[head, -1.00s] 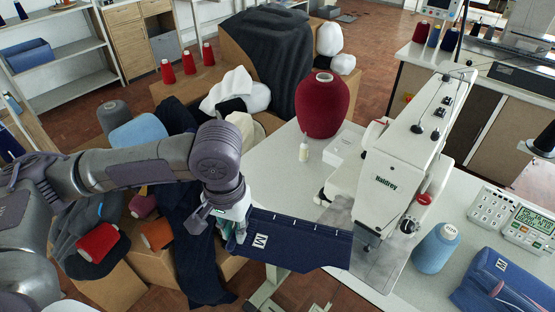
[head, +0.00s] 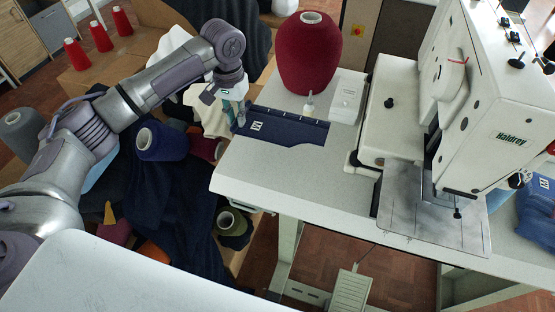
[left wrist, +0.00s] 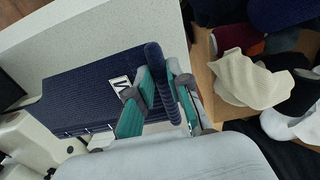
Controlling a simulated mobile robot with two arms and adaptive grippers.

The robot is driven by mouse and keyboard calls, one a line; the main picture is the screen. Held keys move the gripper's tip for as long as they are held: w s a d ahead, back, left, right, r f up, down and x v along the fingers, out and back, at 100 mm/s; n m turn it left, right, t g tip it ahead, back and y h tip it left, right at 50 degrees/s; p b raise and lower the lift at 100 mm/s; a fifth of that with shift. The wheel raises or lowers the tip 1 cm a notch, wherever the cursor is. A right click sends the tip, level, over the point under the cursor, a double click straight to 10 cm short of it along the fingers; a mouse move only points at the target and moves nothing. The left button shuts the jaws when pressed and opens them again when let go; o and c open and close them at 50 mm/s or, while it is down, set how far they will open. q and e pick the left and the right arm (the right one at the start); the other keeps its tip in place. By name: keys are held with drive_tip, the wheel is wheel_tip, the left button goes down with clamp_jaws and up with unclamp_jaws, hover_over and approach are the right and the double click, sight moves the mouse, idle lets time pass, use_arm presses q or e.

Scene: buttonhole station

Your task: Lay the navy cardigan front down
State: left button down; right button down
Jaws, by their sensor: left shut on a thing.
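The navy cardigan front (head: 290,127) is a folded dark blue knit piece with a small white label. It appears to lie on the pale sewing table (head: 270,175), left of the machine and in front of the big red cone. My left gripper (head: 240,117) is shut on its left end, near the table's left edge. In the left wrist view the teal fingers (left wrist: 160,100) close around a rolled navy edge, with the rest of the front (left wrist: 80,92) spread flat beside them. Whether the gripped end touches the table is hard to tell. My right gripper is not in view.
The red yarn cone (head: 311,55), a small white bottle (head: 308,105) and a white box (head: 347,97) stand behind the front. The white sewing machine (head: 480,110) is to the right. Boxes of dark garments and cones (head: 161,142) fill the left. The tabletop nearer me is clear.

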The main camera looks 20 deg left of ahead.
sight(240, 150)
use_arm(q)
drive_tip(key=f, duration=0.7)
drive_tip(key=a+f, duration=0.1)
drive_tip(key=f, duration=0.3)
drive_tip(key=shift+w, duration=0.4)
drive_tip(key=shift+f, duration=0.15)
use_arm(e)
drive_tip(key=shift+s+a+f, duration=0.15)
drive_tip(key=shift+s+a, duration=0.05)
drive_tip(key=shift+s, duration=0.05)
use_arm(q)
drive_tip(key=c, duration=1.1)
unclamp_jaws()
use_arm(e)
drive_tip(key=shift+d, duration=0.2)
use_arm(q)
drive_tip(key=shift+r, duration=0.25)
wheel_tip(240, 150, up, 12)
drive_tip(key=shift+f, duration=0.15)
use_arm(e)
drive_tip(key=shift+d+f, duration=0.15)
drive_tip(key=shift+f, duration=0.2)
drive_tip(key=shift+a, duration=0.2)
